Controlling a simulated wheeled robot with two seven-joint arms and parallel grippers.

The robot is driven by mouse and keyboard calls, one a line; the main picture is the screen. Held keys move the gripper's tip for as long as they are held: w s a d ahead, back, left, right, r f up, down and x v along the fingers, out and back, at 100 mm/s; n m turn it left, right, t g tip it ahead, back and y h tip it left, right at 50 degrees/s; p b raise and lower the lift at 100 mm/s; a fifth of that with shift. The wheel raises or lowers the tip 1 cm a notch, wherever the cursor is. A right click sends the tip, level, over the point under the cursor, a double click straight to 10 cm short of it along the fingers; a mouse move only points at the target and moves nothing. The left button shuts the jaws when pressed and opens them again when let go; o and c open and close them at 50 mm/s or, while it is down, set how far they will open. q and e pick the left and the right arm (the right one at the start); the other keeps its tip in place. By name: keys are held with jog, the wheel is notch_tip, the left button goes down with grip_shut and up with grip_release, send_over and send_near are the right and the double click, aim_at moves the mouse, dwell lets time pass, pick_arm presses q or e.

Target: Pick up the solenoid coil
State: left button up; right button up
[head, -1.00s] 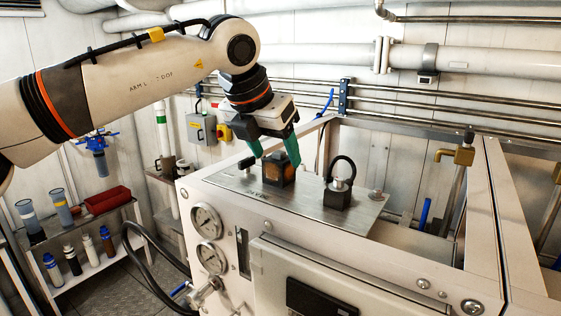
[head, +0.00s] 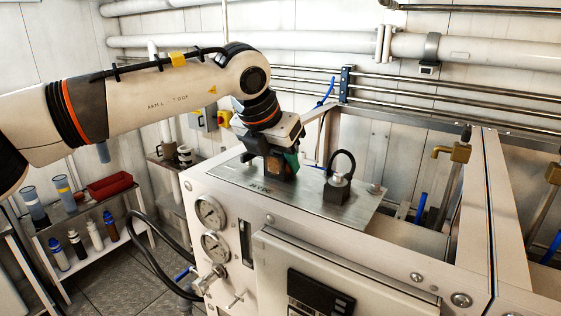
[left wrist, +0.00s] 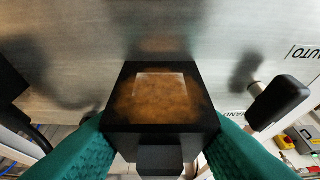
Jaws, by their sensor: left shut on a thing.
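The solenoid coil (left wrist: 160,98) is a black block with a brownish-orange worn top face. In the left wrist view it sits between the two teal fingers of my left gripper (left wrist: 160,150), one on each side. In the head view my left gripper (head: 284,165) reaches down over the steel plate (head: 300,200) and is shut on the coil, which is mostly hidden by the fingers. I cannot tell whether the coil touches the plate. My right gripper is not in view.
A second black block with a cable (head: 338,187) stands right of the gripper on the plate. A black switch handle (left wrist: 278,103) is close on the right in the wrist view. Gauges (head: 211,212) are on the panel front. Bottles stand on a shelf (head: 100,250) at left.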

pick_arm(q)
jog(key=shift+r, duration=0.2)
notch_tip(320, 180, up, 9)
jog(key=b, duration=0.3)
jog(key=shift+r, duration=0.4)
